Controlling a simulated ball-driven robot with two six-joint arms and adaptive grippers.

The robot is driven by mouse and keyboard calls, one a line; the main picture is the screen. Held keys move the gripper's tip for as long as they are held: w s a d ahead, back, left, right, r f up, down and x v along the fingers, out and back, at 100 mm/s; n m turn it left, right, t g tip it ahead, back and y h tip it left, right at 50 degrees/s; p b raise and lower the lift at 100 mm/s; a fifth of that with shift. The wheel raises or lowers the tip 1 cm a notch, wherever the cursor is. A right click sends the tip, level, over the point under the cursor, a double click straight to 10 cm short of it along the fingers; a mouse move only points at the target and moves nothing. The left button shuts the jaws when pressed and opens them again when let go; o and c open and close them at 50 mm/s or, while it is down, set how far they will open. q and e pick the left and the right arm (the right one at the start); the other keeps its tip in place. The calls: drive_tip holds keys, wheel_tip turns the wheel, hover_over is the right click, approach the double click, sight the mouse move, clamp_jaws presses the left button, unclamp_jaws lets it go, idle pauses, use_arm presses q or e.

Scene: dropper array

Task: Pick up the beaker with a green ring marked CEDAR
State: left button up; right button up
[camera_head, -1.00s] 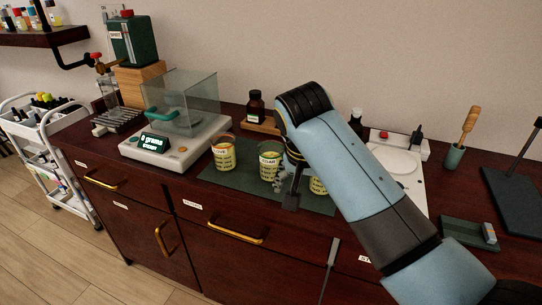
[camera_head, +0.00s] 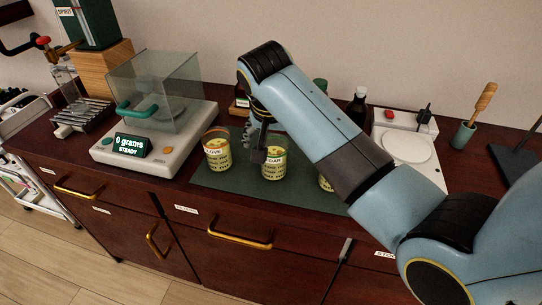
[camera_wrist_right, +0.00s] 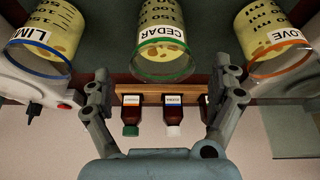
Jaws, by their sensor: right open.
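The CEDAR beaker (camera_head: 274,166) stands upright on the dark green mat (camera_head: 232,182), in the middle of three beakers. In the right wrist view the CEDAR beaker (camera_wrist_right: 163,48) has a green ring at its rim and pale yellow contents with brownish pieces. My right gripper (camera_head: 260,143) is open, at the rim and upper left of this beaker, and partly covers it in the head view. In the right wrist view the open fingers of my right gripper (camera_wrist_right: 163,82) are to either side of the CEDAR rim, with nothing held. My left gripper is not in view.
An orange-ringed beaker (camera_head: 217,154), its label partly cut off, stands left of CEDAR. The blue-ringed LIME beaker (camera_wrist_right: 45,35) stands on the other side, mostly hidden by my arm. Brown bottles (camera_wrist_right: 174,112) stand behind. A balance (camera_head: 155,140) stands left.

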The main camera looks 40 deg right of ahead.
sight(275, 152)
drive_tip(key=shift+w+d+f, duration=0.1)
drive_tip(key=shift+d+f, duration=0.05)
drive_tip(key=shift+f, duration=0.35)
drive_tip(key=shift+w+f, duration=0.15)
drive_tip(key=shift+f, duration=0.15)
drive_tip(key=x, duration=0.4)
drive_tip(key=shift+f+p, duration=0.25)
drive_tip(key=shift+p, duration=0.15)
drive_tip(key=shift+w+d+f, duration=0.1)
drive_tip(key=shift+w+f, duration=0.1)
drive_tip(key=shift+f, duration=0.2)
drive_tip(key=shift+c, duration=0.2)
drive_tip(key=shift+s, duration=0.1)
drive_tip(key=c, duration=1.4)
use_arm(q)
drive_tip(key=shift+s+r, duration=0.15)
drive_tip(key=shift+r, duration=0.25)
use_arm(e)
drive_tip(key=shift+c, duration=0.5)
drive_tip(key=shift+r, duration=0.15)
